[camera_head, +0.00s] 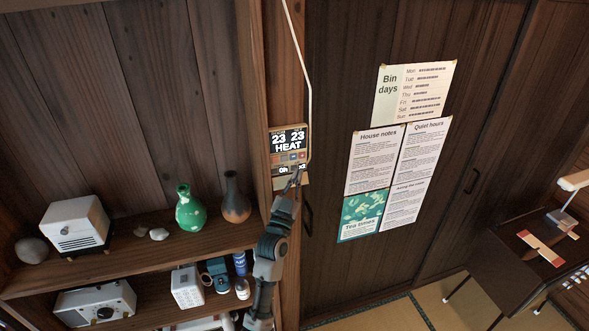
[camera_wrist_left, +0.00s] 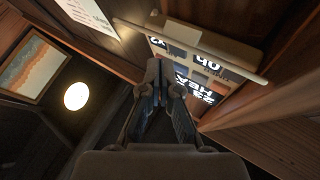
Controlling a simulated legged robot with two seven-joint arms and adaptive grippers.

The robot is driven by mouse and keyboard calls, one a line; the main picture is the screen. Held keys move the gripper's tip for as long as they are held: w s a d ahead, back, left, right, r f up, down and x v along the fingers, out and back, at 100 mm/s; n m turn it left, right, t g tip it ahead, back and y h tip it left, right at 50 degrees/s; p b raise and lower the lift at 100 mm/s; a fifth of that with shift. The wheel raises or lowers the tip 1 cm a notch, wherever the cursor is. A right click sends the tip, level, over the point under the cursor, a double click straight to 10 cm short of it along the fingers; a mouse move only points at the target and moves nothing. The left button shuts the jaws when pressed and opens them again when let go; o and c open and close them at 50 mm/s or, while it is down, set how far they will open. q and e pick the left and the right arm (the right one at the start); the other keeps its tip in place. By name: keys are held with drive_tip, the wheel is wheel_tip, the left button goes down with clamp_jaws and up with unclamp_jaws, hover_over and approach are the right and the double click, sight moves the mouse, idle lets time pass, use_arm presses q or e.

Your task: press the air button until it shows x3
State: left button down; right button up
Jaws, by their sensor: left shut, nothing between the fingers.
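The control panel (camera_head: 289,141) is mounted on a wooden post in the head view. Its screen reads "23 23 HEAT", with small coloured buttons below and a lower strip showing "0h" and an "x" figure that looks like x2. My left gripper (camera_head: 297,172) is at the panel's lower part, shut and empty, partly covering it. In the left wrist view the panel (camera_wrist_left: 205,70) appears turned over, and the fingertips of my left gripper (camera_wrist_left: 163,75) are close to its face. I cannot tell whether they touch a button. My right gripper is not in view.
A wooden shelf (camera_head: 150,258) at left holds a green vase (camera_head: 189,210), a dark vase (camera_head: 235,200) and a white radio (camera_head: 75,226). Notices (camera_head: 372,160) hang on the dark sliding door. A low desk (camera_head: 520,268) stands at right. A white cable runs above the panel.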

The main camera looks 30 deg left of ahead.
use_arm(q)
drive_tip(key=shift+w+a, duration=0.1)
drive_tip(key=shift+a+r, duration=0.1)
drive_tip(key=shift+w+a, duration=0.1)
drive_tip(key=shift+w+a, duration=0.25)
idle(0.9)
drive_tip(key=shift+s+d+p, duration=0.55)
drive_tip(key=shift+d+p, duration=0.05)
drive_tip(key=shift+d, duration=0.1)
